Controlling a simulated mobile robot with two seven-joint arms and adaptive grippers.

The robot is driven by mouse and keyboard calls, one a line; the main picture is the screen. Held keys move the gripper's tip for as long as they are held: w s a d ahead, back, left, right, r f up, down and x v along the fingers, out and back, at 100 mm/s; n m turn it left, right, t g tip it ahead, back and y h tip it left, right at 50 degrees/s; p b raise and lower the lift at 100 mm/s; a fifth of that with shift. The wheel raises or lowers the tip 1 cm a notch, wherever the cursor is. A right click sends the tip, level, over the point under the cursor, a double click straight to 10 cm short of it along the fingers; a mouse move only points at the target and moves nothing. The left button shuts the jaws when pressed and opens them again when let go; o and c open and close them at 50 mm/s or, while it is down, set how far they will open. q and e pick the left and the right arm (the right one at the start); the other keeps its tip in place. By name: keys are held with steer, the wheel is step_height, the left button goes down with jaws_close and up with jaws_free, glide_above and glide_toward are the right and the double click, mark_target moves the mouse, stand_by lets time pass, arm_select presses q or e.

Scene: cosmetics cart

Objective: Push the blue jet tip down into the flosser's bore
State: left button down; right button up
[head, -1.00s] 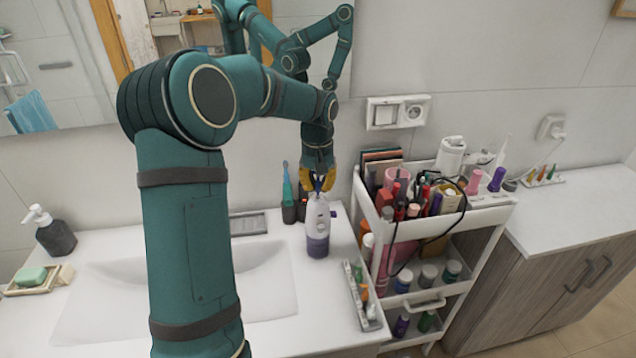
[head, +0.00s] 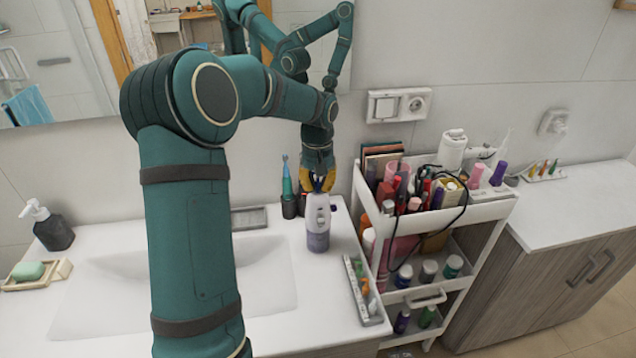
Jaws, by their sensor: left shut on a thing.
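The flosser (head: 318,226) stands upright on the white counter, with a white upper body and a purple-grey lower part. My left gripper (head: 319,184) comes down from above with its yellow fingers right over the flosser's top. It is shut on the blue jet tip (head: 318,186), of which only a small blue sliver shows between the fingers. The bore is hidden by the fingers, so I cannot tell how deep the tip sits in it. My right gripper is not in view.
A teal toothbrush (head: 287,180) in a dark holder stands close left of the flosser. A tray of small coloured tips (head: 362,290) lies at the counter's front right. A crowded white cart (head: 480,212) stands to the right. The sink (head: 240,275) is at left.

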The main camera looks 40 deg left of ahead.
arm_select(q)
steer(key=c, duration=1)
jaws_free()
step_height(320, 180, up, 12)
stand_by(0.3)
